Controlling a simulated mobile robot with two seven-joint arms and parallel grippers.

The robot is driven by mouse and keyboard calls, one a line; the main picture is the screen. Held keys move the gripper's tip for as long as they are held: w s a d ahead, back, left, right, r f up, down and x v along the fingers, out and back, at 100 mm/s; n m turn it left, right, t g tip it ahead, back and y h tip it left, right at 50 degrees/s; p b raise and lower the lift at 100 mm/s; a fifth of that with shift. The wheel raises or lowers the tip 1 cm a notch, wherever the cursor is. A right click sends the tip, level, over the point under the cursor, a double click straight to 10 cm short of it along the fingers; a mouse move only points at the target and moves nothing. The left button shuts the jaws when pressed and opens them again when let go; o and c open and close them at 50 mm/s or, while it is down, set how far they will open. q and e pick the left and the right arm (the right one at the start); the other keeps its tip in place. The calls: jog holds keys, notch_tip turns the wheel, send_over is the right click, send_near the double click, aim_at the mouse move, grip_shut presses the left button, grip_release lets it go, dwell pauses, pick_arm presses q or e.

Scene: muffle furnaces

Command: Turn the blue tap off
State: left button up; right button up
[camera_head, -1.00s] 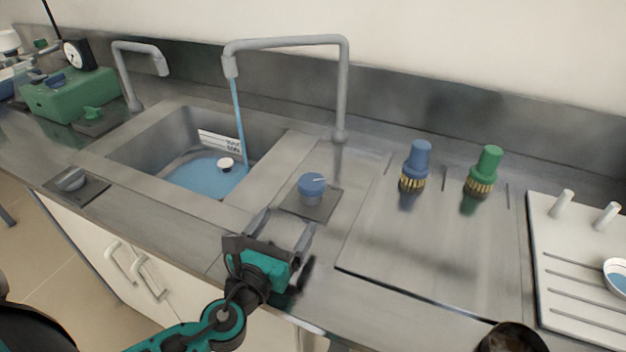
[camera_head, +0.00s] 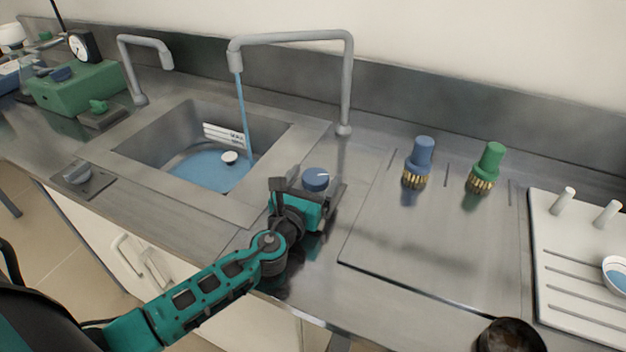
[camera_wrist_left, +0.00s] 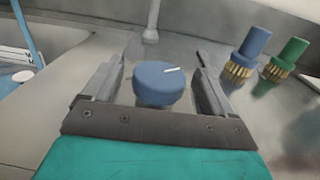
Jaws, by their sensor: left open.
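The blue tap knob (camera_head: 315,179) sits on the counter right of the sink, with a white mark on its top. In the left wrist view the knob (camera_wrist_left: 160,84) stands between the two open fingers, with a gap on each side. My left gripper (camera_wrist_left: 158,88) is open around it, and also shows in the head view (camera_head: 318,190), where it hides the knob's lower part and base plate. A tall grey faucet (camera_head: 347,85) pours a blue stream of water (camera_head: 246,115) into the sink (camera_head: 140,150). My right gripper is not in view.
A blue brush (camera_head: 420,160) and a green brush (camera_head: 488,165) stand right of the knob. A white drying rack (camera_head: 570,270) is at the far right. A dark round pan (camera_head: 510,338) is at the front edge. A green box (camera_head: 80,88) stands far left.

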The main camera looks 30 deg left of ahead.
pick_arm(q)
jog(key=shift+c, duration=0.4)
jog(key=c, duration=1)
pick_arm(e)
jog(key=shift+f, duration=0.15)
